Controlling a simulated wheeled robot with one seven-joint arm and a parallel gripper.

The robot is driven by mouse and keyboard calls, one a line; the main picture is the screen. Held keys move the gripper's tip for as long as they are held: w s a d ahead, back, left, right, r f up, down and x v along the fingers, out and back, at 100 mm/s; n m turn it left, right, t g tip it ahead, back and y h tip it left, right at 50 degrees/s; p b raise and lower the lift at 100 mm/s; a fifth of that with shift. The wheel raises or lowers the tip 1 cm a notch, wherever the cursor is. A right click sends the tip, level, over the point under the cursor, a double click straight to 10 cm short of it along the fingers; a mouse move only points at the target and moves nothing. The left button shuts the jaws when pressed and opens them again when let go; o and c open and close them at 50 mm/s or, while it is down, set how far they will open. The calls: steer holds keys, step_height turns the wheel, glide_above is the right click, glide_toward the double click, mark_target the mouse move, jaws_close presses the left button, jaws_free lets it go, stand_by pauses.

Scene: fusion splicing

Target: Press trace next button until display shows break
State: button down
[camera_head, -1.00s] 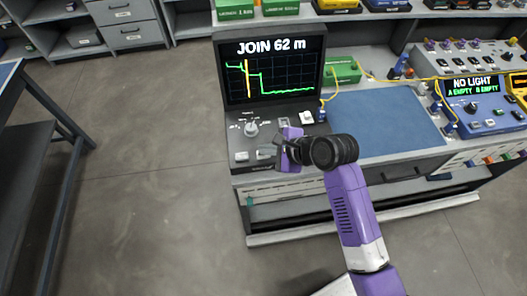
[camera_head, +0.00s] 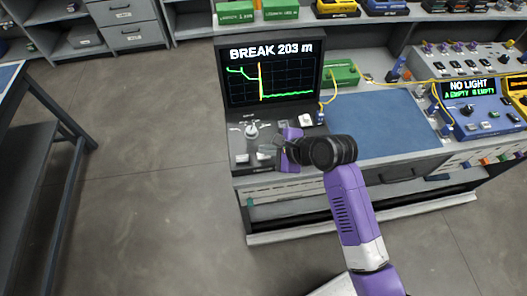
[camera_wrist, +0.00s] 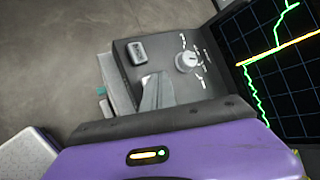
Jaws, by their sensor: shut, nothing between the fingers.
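The tester's display (camera_head: 270,75) reads "BREAK 203 m" above a green trace with a yellow vertical cursor. Its control panel (camera_head: 236,140) has a round knob (camera_head: 251,130) and two pale buttons near the front edge, a left one (camera_head: 242,157) and a right one (camera_head: 263,156). My gripper (camera_head: 272,147) is shut and empty, over the panel by the right button. In the wrist view its fingertips (camera_wrist: 155,90) cover part of the panel. One button (camera_wrist: 138,51) and the knob (camera_wrist: 187,61) show clear of them. I cannot tell whether the fingertips touch a button.
A blue mat (camera_head: 385,125) lies right of the tester, largely bare. A green box (camera_head: 341,73) with a yellow cable stands behind it. A blue meter (camera_head: 478,108) reading "NO LIGHT" stands at the right. Open floor lies left of the bench.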

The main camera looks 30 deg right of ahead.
mark_target(266, 157)
stand_by(0.3)
step_height(266, 157, up, 5)
steer(key=p, duration=0.5)
steer(key=shift+r, duration=0.15)
stand_by(0.8)
